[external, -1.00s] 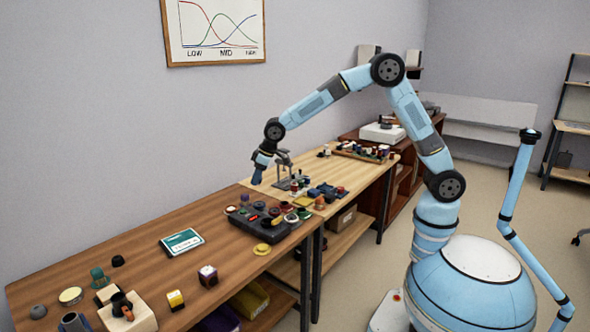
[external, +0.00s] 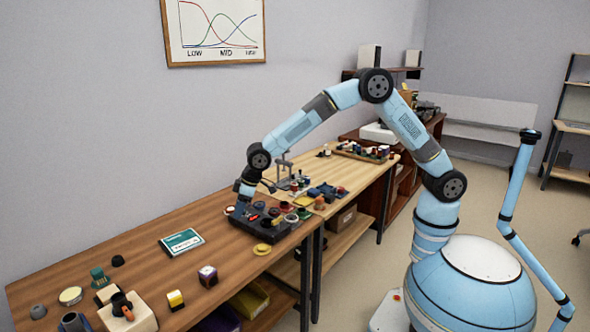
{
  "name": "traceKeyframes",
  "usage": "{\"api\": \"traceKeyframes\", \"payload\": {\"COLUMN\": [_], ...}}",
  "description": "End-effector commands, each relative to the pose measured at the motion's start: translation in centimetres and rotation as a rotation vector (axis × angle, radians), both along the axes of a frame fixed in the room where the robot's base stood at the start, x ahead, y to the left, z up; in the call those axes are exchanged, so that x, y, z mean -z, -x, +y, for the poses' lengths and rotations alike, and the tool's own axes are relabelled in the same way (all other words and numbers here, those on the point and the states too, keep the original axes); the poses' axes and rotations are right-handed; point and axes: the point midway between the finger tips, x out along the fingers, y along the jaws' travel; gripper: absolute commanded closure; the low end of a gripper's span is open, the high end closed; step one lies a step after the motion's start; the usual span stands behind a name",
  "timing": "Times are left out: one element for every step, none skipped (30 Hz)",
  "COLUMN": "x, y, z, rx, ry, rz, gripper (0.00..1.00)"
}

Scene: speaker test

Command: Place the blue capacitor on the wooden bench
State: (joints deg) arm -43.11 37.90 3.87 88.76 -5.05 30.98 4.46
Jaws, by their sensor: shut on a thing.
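My gripper (external: 243,197) is shut on a small blue piece (external: 238,211), which looks like the blue capacitor. It points down at the back left corner of the dark parts tray (external: 262,231). I cannot tell whether the piece touches the tray or the bench or hangs just above. The fingers are small and partly merge with the piece. The brown wooden bench (external: 135,258) runs from the front left to the tray.
A wooden block (external: 140,316) is at the front left. Bare wood lies left of the tray. A lighter bench (external: 352,176) with a metal stand adjoins behind.

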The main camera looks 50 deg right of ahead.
Motion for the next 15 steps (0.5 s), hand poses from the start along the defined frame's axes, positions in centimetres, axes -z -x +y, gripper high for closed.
{"api": "traceKeyframes", "payload": {"x": [0.5,0.7,1.0,1.2,1.5,1.8,2.0,2.2,2.5,2.8,2.9,3.2,3.4,3.6,4.2], "y": [-0.6,-1.0,-1.6,-2.0,-2.4,-2.9,-3.3,-3.7,-4.2,-4.6,-5.0,-5.5,-5.8,-6.2,-6.6], "z": [0.5,0.8,1.2,1.6,1.9,2.3,2.6,2.9,3.3,3.6,3.9,4.3,4.6,4.9,5.2], "rx": [0.001,0.001,0.001,0.001,0.002,0.001,0.001,0.001,0.001,0.001,0.001,0.001,0.001,0.001,0.001], "ry": [0.0,0.0,0.0,-0.001,-0.001,0.0,0.0,0.0,-0.001,0.0,-0.001,0.0,0.0,-0.001,0.0], "rz": [0.001,0.001,0.001,0.0,0.001,0.0,0.001,0.0,0.0,0.0,0.0,0.001,0.0,0.0,0.001], "gripper": [0.93,0.93,0.93,0.93,0.93,0.93,0.93,0.93,0.93,0.93,0.93,0.93,0.93,0.93,0.93]}}
